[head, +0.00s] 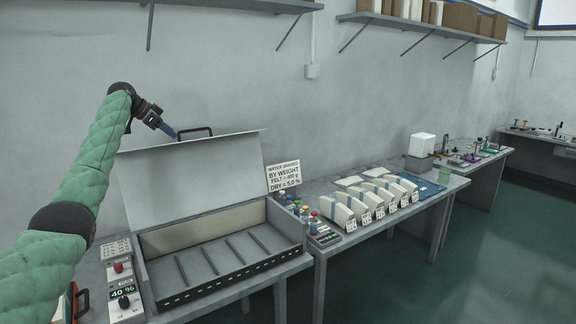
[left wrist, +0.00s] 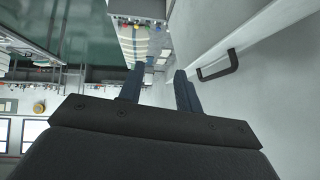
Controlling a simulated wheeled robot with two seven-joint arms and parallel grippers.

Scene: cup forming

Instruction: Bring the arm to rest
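My left arm, in a green padded sleeve, comes in from the left in the head view and is raised in front of the wall. My left gripper (head: 171,133) is above the opened lid (head: 190,178) of a grey box, close to the lid's black handle (head: 195,132) in the picture. In the left wrist view the two dark blue fingers (left wrist: 158,82) stand apart with nothing between them. The handle (left wrist: 218,66) shows to the right of the fingers there, apart from them. My right gripper is in neither view.
The open box (head: 215,255) has a slotted floor and stands on a table. A control panel (head: 124,297) reading 40 % is at its left. A sign (head: 283,176), knobs and several white blocks (head: 338,212) stand to the right. Shelves (head: 420,25) run along the wall above.

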